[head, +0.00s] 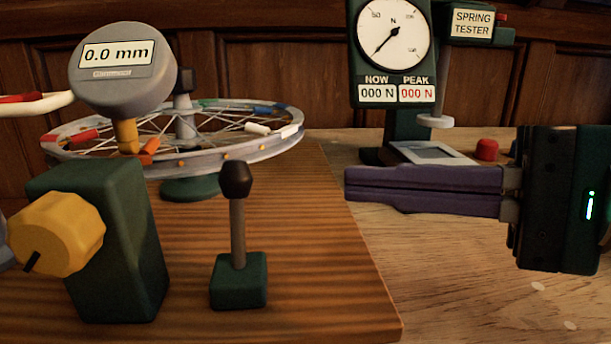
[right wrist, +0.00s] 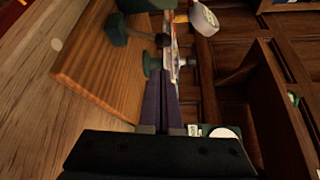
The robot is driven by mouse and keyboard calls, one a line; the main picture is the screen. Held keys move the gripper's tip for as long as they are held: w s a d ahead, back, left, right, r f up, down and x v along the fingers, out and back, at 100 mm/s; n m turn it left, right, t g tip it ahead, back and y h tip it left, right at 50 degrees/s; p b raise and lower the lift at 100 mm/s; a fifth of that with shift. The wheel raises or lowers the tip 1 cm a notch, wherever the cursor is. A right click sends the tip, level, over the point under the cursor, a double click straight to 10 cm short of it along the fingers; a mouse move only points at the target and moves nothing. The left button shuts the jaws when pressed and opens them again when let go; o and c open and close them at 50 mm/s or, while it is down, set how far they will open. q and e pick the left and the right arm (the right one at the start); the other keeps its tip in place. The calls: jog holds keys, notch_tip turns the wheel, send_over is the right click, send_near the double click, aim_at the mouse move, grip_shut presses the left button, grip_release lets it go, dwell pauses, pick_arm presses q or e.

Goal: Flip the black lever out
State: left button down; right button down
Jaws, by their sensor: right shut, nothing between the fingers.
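The lever (head: 238,230) has a black knob on a grey stem and stands upright on a small green base on the striped wooden board. In the right wrist view its black knob (right wrist: 162,40) shows near the top. My right gripper (head: 348,186) reaches in from the right with its purple fingers closed together and empty. Its fingertips are to the right of the lever's knob, apart from it, at about the same picture height. The fingers also show in the right wrist view (right wrist: 166,76), pointing up the picture. My left gripper is not in view.
A green block with a yellow knob (head: 57,234) stands left of the lever. A spoked wheel (head: 215,162) and a round gauge reading 0.0 mm (head: 120,82) are behind it. A spring tester (head: 392,60) stands at the back right. The board in front of the lever is clear.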

aim_at(237, 218)
jog(key=x, duration=0.9)
jog(key=shift+s, duration=0.1)
jog(key=shift+s+n+b, duration=0.15)
jog(key=shift+n+b, duration=0.15)
jog(key=shift+b, duration=0.25)
jog(key=shift+r, duration=0.1)
jog(key=shift+s+n+y+b, duration=0.2)
jog(key=shift+n+y+b, duration=0.1)
jog(key=shift+b, duration=0.15)
jog(key=shift+s+r+n+t+b, duration=0.1)
jog(key=shift+s+n+t+b, duration=0.25)
jog(key=shift+b, duration=0.35)
jog(key=s+n+y+b, duration=0.1)
jog(key=n+b, duration=0.1)
jog(key=b, duration=0.2)
jog(key=s+n+y+b, duration=0.1)
jog(key=s+n+b, duration=0.1)
jog(key=b, duration=0.3)
jog(key=s+n+y+b, duration=0.1)
jog(key=n+y+b, duration=0.1)
jog(key=n+b, duration=0.1)
jog(key=shift+s+r+b, duration=0.15)
jog(key=shift+b, duration=0.65)
jog(key=shift+s+r+n+y+b, duration=0.15)
jog(key=shift+s+n+y+b, duration=0.2)
jog(key=shift+n+b, duration=0.45)
